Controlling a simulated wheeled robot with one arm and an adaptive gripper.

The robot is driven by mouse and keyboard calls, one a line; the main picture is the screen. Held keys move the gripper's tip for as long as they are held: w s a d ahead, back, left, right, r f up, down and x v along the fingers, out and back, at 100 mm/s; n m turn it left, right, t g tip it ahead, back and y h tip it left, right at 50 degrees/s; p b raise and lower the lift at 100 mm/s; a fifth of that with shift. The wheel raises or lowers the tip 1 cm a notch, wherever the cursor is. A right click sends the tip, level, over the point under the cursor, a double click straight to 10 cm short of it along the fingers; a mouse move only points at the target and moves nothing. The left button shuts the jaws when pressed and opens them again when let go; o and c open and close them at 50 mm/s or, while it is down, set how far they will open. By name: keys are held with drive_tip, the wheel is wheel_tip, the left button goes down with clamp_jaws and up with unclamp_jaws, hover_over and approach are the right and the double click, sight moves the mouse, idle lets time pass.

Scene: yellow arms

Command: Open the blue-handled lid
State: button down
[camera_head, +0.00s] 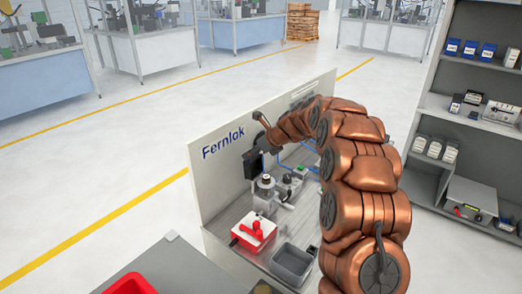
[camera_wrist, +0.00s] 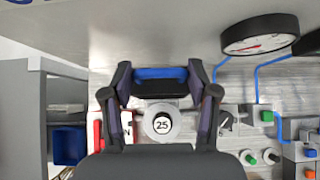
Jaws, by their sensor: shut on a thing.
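The lid's blue handle (camera_wrist: 160,73) is a short blue bar above a dark piece, in the upper middle of the wrist view. My gripper (camera_wrist: 163,92) has its two dark fingers on either side of this handle and is shut on it. In the head view my gripper (camera_head: 262,142) is small and dark, in front of the grey panel, at the end of my copper-coloured arm. The blue handle cannot be made out there. The lid's body is mostly hidden, and I cannot tell how far it is open.
A round knob marked 25 (camera_wrist: 161,123) sits below the handle. A gauge (camera_wrist: 260,35), blue tubes and several buttons are at the right. In the head view, the Fernlok panel (camera_head: 222,178) stands behind the bench, with a red box (camera_head: 244,241) and a grey bin (camera_head: 292,264) in front.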

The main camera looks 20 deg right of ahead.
drive_tip(key=shift+w+d+r, duration=0.15)
drive_tip(key=shift+w+r, duration=0.1)
drive_tip(key=shift+w, duration=0.05)
idle(0.4)
drive_tip(key=c, duration=0.5)
unclamp_jaws()
drive_tip(key=shift+d+f, duration=0.1)
drive_tip(key=shift+c, duration=0.2)
drive_tip(key=shift+s+f, duration=0.1)
drive_tip(key=shift+a, duration=0.2)
drive_tip(key=v, duration=1.2)
